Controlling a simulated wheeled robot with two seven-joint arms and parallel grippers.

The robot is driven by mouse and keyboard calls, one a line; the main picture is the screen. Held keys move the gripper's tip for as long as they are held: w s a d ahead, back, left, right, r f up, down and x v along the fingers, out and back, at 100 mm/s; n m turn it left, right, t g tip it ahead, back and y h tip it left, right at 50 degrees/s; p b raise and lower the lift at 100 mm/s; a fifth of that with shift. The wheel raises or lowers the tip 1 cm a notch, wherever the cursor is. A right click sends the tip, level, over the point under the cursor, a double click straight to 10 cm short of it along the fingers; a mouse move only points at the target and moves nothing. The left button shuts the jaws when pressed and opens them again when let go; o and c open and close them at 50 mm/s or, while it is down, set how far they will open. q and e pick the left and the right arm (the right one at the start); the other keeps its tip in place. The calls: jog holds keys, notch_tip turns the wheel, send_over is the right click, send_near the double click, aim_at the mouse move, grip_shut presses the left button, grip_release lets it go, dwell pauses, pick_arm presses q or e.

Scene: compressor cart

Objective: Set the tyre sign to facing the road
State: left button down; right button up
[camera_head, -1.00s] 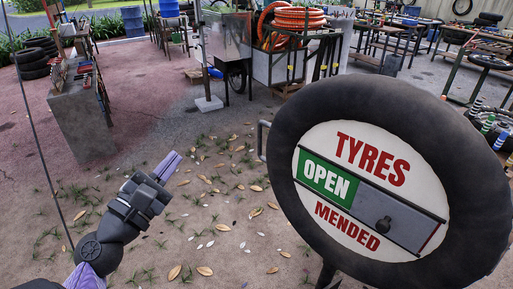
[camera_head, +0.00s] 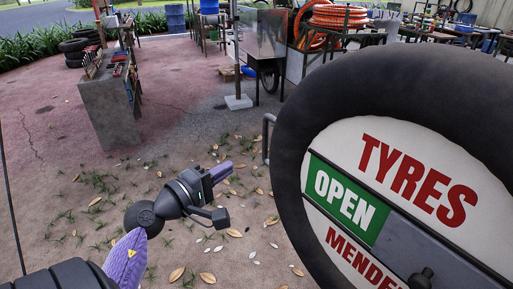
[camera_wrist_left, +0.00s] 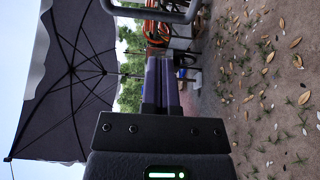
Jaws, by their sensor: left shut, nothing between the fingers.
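The tyre sign (camera_head: 290,165) is a black tyre around a white disc (camera_head: 345,137) reading "TYRES" and "MENDED", cut off by the right and bottom edges. Its slot shows a green "OPEN" panel (camera_head: 344,198) beside a grey slide with a dark knob (camera_head: 421,280). A grey bar handle (camera_head: 267,140) sticks out at the tyre's left edge. A grey bar also crosses the top of the left wrist view (camera_wrist_left: 150,13). My left gripper (camera_head: 225,170) is shut and empty, left of the tyre and apart from it. Its purple fingers (camera_wrist_left: 161,85) show together in the wrist view.
A grey counter with tools (camera_head: 108,105) stands at the back left. A cart with orange hose (camera_head: 335,17) stands behind the sign. Tables fill the back right. The leaf-strewn ground left of the sign is open. A dark umbrella (camera_wrist_left: 72,70) shows in the wrist view.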

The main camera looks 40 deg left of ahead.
aim_at(265, 150)
pick_arm(q)
jog(key=w, duration=0.9)
jog(key=shift+w+d+p, duration=0.15)
jog(key=shift+p, duration=0.25)
pick_arm(e)
jog(key=shift+w+r, duration=0.15)
jog(key=shift+r, duration=0.4)
jog(key=shift+f, duration=0.1)
pick_arm(q)
jog(key=w+b, duration=0.1)
jog(key=b, duration=0.1)
jog(key=w+m+h+b, duration=0.1)
jog(key=b, duration=0.1)
jog(key=w+f+h+b, duration=0.1)
jog(key=w+b, duration=0.1)
jog(key=shift+w+d+m, duration=0.1)
jog(key=shift+d+m, duration=0.2)
jog(key=shift+d, duration=0.1)
jog(key=w, duration=0.1)
jog(key=w+r, duration=0.1)
jog(key=w+d, duration=0.1)
jog(key=shift+r+h, duration=0.3)
pick_arm(e)
notch_tip(265, 150, down, 6)
jog(key=s+d, duration=0.2)
jog(key=shift+s+g, duration=0.3)
pick_arm(q)
jog(key=shift+s, duration=0.15)
pick_arm(e)
jog(key=shift+a, duration=0.1)
